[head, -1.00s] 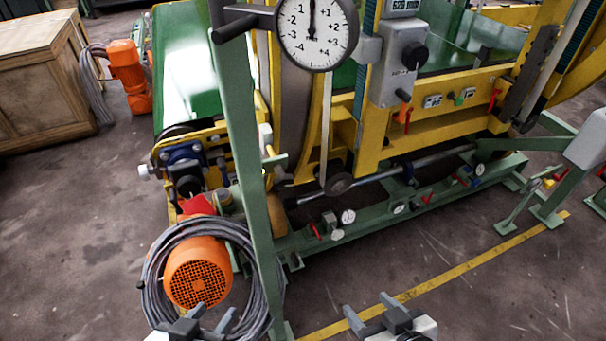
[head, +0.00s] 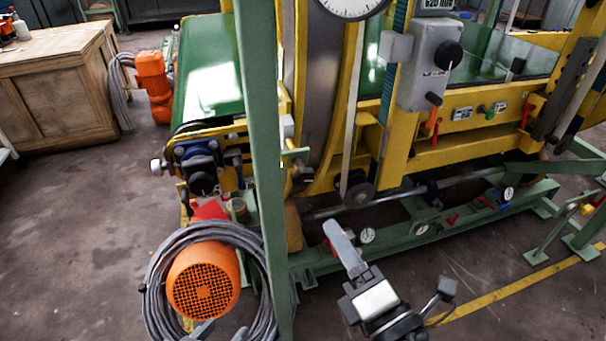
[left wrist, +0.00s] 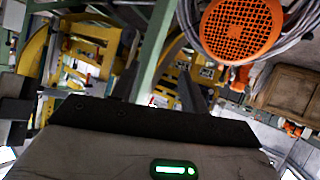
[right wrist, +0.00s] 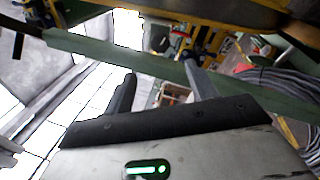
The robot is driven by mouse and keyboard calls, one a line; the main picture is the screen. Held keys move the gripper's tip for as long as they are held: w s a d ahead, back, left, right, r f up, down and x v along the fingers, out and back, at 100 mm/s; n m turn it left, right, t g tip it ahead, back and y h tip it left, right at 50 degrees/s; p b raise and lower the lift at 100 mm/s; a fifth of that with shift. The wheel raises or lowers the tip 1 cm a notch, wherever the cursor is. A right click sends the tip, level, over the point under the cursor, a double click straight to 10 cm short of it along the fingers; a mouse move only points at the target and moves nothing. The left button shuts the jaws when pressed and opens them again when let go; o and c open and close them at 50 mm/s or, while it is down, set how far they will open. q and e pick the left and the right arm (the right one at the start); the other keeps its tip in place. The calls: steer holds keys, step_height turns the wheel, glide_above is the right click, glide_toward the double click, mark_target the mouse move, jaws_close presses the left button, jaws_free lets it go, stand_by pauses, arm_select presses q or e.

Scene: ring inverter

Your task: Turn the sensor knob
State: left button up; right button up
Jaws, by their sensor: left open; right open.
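A grey box (head: 427,78) on the yellow frame carries a round black knob (head: 448,55) and a smaller black knob (head: 433,99) below it. I cannot read its label, so I cannot tell which is the sensor knob. A display reading about 620 mm (head: 437,4) sits above the box, cut by the picture's edge. My right gripper (head: 396,262) is open and empty, below the box and apart from it; its fingers also show in the right wrist view (right wrist: 162,88). My left gripper (head: 222,331) is open at the bottom edge, by the orange motor, mostly out of frame.
A green post (head: 262,150) stands upright between my grippers. An orange motor (head: 203,281) with coiled grey cable is at lower left. A dial gauge (head: 348,5) hangs at the top. A green floor beam (head: 400,234) carries small gauges and red levers. Open floor lies at lower right.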

mark_target(305, 180)
steer(key=p+x, duration=0.3)
steer(key=x, duration=1)
steer(key=shift+w+a+r, duration=0.1)
steer(key=shift+w, duration=0.2)
steer(key=c, duration=1)
